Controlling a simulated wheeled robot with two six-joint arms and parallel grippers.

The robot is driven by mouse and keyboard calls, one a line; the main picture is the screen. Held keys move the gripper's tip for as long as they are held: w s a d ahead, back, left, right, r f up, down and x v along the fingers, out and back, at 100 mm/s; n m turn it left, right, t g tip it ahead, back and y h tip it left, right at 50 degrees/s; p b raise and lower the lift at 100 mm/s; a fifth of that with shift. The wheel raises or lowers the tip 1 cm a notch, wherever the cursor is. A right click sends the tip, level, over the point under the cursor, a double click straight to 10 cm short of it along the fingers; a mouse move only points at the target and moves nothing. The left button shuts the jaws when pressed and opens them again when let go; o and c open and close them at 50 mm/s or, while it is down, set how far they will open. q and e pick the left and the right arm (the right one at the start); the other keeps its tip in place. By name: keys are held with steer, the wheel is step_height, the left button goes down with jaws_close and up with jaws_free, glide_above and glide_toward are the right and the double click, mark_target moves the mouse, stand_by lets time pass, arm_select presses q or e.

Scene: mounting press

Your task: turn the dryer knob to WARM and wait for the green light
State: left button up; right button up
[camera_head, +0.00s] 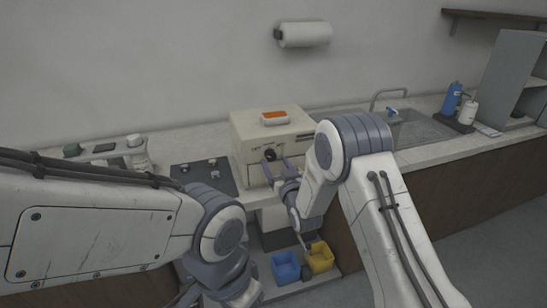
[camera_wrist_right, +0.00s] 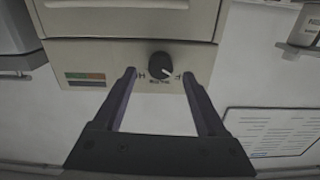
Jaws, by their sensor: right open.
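The dryer is a beige box (camera_head: 251,128) on the counter at the middle of the head view. Its dark round knob (camera_wrist_right: 161,65) sits on the front panel in the right wrist view, with a pale pointer mark toward the lower right. The small lettering around it is too blurred to read. A strip with orange and green parts (camera_wrist_right: 85,78) is left of the knob; I cannot tell whether any light is lit. My right gripper (camera_wrist_right: 158,76) is open, its fingertips apart on either side just below the knob, holding nothing. My left gripper is out of view.
An orange-and-white item (camera_head: 274,118) lies on the dryer. A dark mat (camera_head: 188,171) with small parts lies left of it. A blue bin (camera_head: 286,268) and a yellow bin (camera_head: 320,256) stand below. A sink (camera_head: 422,130) is at the right. A printed sheet (camera_wrist_right: 270,133) shows in the wrist view.

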mark_target(272, 157)
steer(key=shift+x, duration=1.55)
jaws_close()
steer(key=shift+f+m+b, duration=0.2)
steer(key=shift+m+b, duration=1)
steer(key=shift+b, duration=0.05)
steer(key=m+b, duration=0.3)
steer(key=shift+m, duration=0.3)
steer(key=m+b, duration=0.3)
steer(key=shift+r+m+b, duration=0.1)
steer(key=shift+m+b, duration=0.7)
steer(key=shift+m, duration=0.5)
steer(key=shift+d, duration=0.1)
